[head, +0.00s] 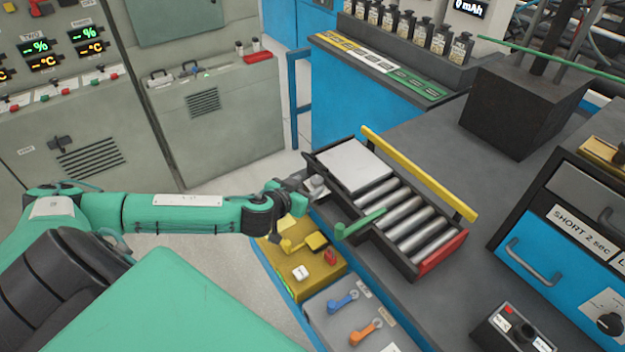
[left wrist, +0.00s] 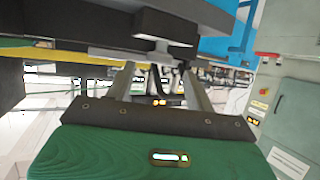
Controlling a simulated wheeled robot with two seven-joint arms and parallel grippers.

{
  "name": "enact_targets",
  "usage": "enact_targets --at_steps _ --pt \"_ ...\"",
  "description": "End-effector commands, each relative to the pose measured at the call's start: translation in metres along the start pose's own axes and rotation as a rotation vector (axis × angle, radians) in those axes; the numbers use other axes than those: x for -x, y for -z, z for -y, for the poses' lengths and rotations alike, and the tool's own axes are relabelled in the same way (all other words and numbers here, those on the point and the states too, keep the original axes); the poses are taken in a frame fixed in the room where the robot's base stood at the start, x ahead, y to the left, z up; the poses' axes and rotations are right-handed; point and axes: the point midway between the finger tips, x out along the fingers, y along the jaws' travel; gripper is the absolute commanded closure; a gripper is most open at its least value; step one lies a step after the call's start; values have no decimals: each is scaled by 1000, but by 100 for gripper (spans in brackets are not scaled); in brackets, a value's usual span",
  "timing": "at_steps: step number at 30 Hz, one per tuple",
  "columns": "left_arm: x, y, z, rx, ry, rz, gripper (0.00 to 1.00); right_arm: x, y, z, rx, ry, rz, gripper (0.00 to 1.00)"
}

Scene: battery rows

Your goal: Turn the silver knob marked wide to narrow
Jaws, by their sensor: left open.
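My left arm reaches in from the left in the head view. Its gripper (head: 297,184) is at the near left end of the roller tray (head: 437,217), close to a small silver-grey part (head: 317,188) that may be the knob. The marking wide or narrow cannot be read. In the left wrist view the two fingers of the gripper (left wrist: 160,78) stand apart, with a grey part on a short stem (left wrist: 162,48) just beyond and between their tips. I cannot tell whether they touch it. My right gripper does not show.
A yellow box (head: 318,278) with small controls lies below the gripper. A green lever (head: 360,224) sticks out at the tray's near side. Blue (head: 343,302) and orange (head: 366,332) handles are on a grey panel. A dark block (head: 515,105) stands behind right.

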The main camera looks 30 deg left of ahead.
Motion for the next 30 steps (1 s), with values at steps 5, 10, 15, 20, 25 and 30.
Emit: enact_targets --at_steps 5,10,15,20,25,30 --pt "-23 2 0 1 0 -2 46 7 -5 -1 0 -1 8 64" --pt "-34 1 0 0 -1 -1 46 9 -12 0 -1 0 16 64" --pt "-37 0 -1 -1 -1 0 46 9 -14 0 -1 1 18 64" --pt "-37 0 -1 -1 -1 0 46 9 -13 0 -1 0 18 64" --pt "-37 0 0 -1 -1 0 75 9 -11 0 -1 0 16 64" --pt "-37 0 0 -1 -2 0 89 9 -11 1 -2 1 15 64"
